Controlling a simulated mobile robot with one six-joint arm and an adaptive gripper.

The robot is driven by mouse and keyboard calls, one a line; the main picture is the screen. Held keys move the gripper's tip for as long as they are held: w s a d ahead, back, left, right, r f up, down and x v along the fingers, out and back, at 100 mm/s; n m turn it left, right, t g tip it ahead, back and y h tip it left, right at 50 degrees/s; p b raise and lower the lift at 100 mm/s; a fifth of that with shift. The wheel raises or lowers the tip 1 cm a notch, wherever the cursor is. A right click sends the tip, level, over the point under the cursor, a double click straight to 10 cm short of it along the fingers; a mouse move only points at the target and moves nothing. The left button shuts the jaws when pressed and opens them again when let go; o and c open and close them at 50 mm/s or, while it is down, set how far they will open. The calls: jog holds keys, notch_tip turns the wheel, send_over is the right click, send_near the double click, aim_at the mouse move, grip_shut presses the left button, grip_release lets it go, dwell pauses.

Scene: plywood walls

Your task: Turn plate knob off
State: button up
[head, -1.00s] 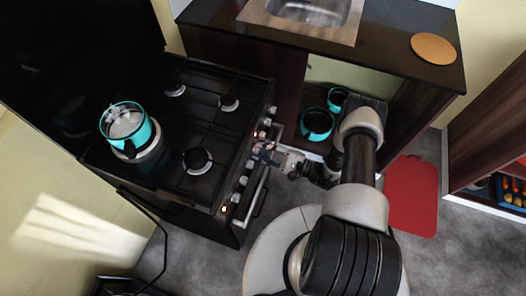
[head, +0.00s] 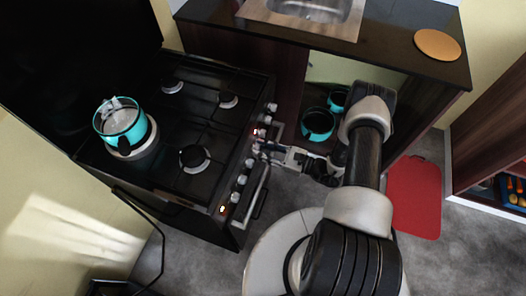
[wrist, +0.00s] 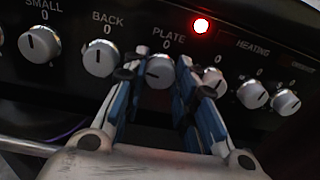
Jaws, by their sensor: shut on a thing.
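The plate knob (wrist: 160,72), silver with a dark mark, sits under the word PLATE on the stove's black front panel. Its mark points roughly to the left, while the marks on the neighbouring small and back knobs stand about upright. My gripper (wrist: 168,68) has its blue and grey fingers on both sides of the plate knob and is shut on it. In the head view my gripper (head: 262,149) is at the stove's front panel and hides the knob. A red light (wrist: 201,25) glows to the upper right of the knob.
The back knob (wrist: 100,58) and a right-hand knob (wrist: 213,80) are close beside my fingers. The oven handle (head: 256,194) runs below the knobs. An open cabinet with turquoise pots (head: 318,124) is to the right.

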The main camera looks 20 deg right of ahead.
jog(key=m+b, duration=0.1)
jog(key=m, duration=0.3)
jog(key=shift+g+b, duration=0.3)
jog(key=m+b, duration=0.1)
jog(key=m, duration=0.2)
jog(key=shift+m, duration=0.4)
jog(key=m+b, duration=0.1)
jog(key=m, duration=0.3)
jog(key=shift+y, duration=0.3)
jog(key=shift+w+m+g+b, duration=0.1)
jog(key=shift+m+g+b, duration=0.25)
jog(key=shift+m, duration=1.35)
jog(key=o, duration=1.1)
jog(key=shift+d, duration=0.1)
